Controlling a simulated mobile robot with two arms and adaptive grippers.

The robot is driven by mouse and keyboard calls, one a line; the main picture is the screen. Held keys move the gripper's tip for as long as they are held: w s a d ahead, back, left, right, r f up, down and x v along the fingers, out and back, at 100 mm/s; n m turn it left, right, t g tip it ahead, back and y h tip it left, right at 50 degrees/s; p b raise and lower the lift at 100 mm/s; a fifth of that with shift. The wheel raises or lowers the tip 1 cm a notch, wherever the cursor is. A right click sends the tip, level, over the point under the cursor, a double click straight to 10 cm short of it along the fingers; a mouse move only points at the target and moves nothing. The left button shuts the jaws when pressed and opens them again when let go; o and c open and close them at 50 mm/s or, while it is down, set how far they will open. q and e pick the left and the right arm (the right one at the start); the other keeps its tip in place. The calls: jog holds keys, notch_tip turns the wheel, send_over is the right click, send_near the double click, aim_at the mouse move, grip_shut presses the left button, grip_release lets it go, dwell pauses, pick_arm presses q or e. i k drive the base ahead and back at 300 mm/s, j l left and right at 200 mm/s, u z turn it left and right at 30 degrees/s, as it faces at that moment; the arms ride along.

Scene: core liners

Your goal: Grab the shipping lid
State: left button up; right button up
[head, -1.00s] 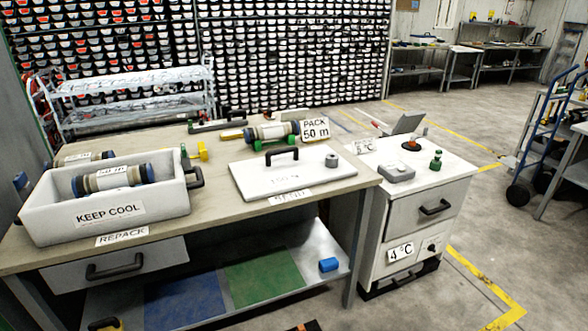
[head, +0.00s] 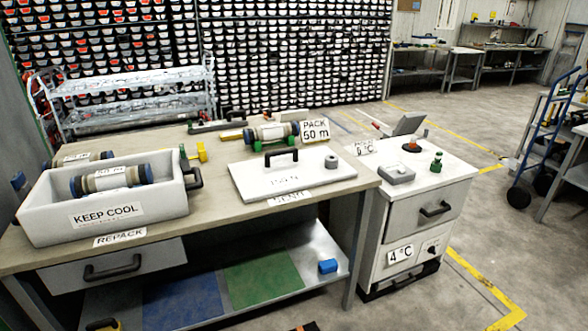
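The shipping lid (head: 310,175) is a flat white slab lying on the right part of the workbench top. A black handle (head: 281,155) arches up near its back edge, and a small grey ring-shaped piece (head: 331,161) sits at its right end. Faint writing shows on its top. The white box marked KEEP COOL (head: 60,222) stands open on the left of the bench with a liner tube (head: 110,179) in it. Neither of my grippers shows in the head view.
The workbench (head: 215,212) has bare top between box and lid. A tube (head: 272,131) on green supports and a PACK 50 m sign (head: 315,129) stand behind the lid. A white cabinet (head: 408,222) adjoins on the right, with a grey device (head: 396,174) on top.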

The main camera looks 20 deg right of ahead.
aim_at(290, 170)
jog(key=i+l, duration=0.15)
jog(key=l, duration=0.25)
jog(key=i+l, duration=0.1)
jog(key=l, duration=0.35)
jog(key=i+l, duration=0.15)
jog(key=l, duration=0.25)
jog(key=i+l, duration=0.15)
jog(key=l, duration=0.25)
jog(key=i+l, duration=0.15)
jog(key=l, duration=0.3)
jog(key=j+u, duration=0.05)
